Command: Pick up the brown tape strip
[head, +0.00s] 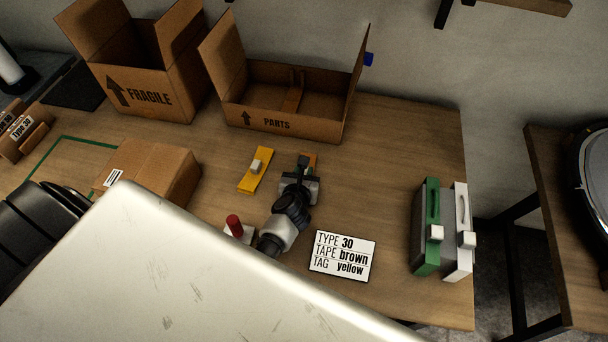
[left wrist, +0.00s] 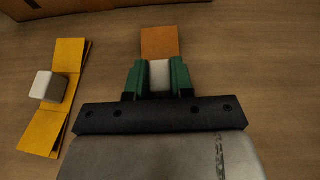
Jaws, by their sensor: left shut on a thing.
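The brown tape strip (head: 311,159) lies on or just above the table, right of the yellow strip; I cannot tell whether it touches the wood. My left gripper (head: 303,167) covers most of it. In the left wrist view, the green fingers of the gripper (left wrist: 160,76) are shut on the white knob of the brown strip (left wrist: 159,42), whose far end sticks out ahead. A yellow strip (head: 250,179) with a white knob lies to the left, apart from the gripper; it also shows in the left wrist view (left wrist: 68,57). My right gripper is not in view.
An open PARTS box (head: 294,124) and a FRAGILE box (head: 150,98) stand behind. A closed carton (head: 153,165) is at left. A type card (head: 342,256) lies in front. Green (head: 432,200) and white (head: 462,205) upright pieces stand at right. A red-topped item (head: 234,223) is beside my arm.

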